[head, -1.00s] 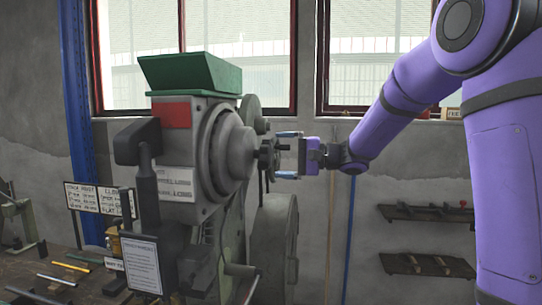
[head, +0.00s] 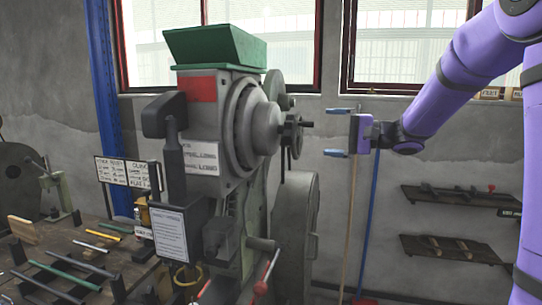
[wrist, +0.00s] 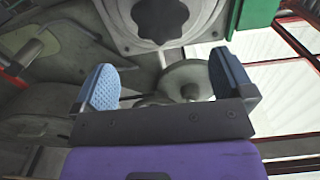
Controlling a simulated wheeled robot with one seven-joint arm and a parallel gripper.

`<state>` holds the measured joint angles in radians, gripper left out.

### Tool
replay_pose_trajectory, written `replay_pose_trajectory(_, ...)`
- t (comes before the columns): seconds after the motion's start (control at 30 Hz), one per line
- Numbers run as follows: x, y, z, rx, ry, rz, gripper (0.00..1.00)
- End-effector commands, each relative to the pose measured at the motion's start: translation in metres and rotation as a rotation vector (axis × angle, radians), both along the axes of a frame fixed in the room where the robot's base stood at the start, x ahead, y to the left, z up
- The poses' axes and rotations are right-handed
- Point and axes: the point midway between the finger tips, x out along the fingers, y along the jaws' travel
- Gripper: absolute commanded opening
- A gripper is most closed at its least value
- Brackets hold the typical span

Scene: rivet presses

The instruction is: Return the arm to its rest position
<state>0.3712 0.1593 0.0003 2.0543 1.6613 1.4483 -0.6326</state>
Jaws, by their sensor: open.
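My gripper (head: 341,132) is open and empty in the head view, at the end of my purple arm. Its two blue-padded fingers point left toward the rivet press (head: 226,135). A clear gap separates the fingertips from the dark star-shaped knob (head: 292,134) on the press's right side. In the wrist view, nothing is between the spread fingers (wrist: 163,88). The dark knob (wrist: 161,18) shows beyond them at the top of that view.
The press has a green hopper (head: 215,47) and a large wheel (head: 297,235). A workbench (head: 75,250) with several rods is at left. Two wall shelves (head: 455,199) (head: 452,250) hang at right. A broom handle and a blue pole stand below my gripper.

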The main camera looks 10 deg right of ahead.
Motion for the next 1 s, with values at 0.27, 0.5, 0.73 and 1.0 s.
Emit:
replay_pose_trajectory(0.27,-0.048,0.039,-0.001,-0.166,0.075,0.100,1.00)
replay_pose_trajectory(0.5,-0.139,0.078,-0.020,-0.512,0.184,0.214,1.00)
replay_pose_trajectory(0.73,-0.218,0.080,-0.043,-0.863,0.218,0.241,1.00)
replay_pose_trajectory(1.0,-0.288,0.053,-0.064,-1.264,0.162,0.177,1.00)
